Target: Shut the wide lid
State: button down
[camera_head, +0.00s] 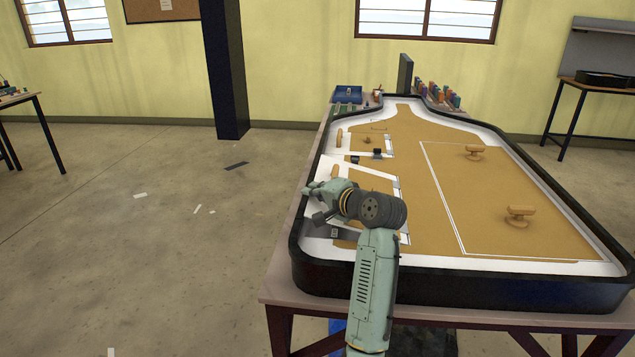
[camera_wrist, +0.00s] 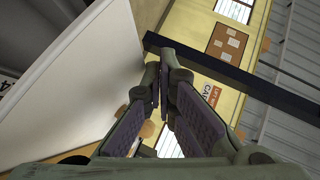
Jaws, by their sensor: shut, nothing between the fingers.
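A large tan panel (camera_head: 470,205) with a pale outline lies on the right part of the lightbox and looks like the wide lid. It carries two knobs, a far one (camera_head: 473,153) and a near one (camera_head: 520,214). It looks flat, but I cannot tell whether it is fully seated. My gripper (camera_head: 310,189) is over the left side of the lightbox, well away from those knobs. In the wrist view its fingers (camera_wrist: 163,80) are together with nothing between them. A large pale panel (camera_wrist: 80,80) fills the left of that view; I cannot tell which panel it is.
The lightbox has a raised black rim (camera_head: 450,288). Smaller tan panels, a far one (camera_head: 375,143) and a near one (camera_head: 372,181), lie on its left side, the near one partly behind my arm. A blue bin (camera_head: 348,94) and several small coloured items stand at the far end.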

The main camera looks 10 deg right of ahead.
jog(key=shift+a+f+g+h, duration=0.25)
jog(key=shift+f+g+h, duration=0.05)
jog(key=shift+f, duration=0.55)
jog(key=shift+w, duration=0.1)
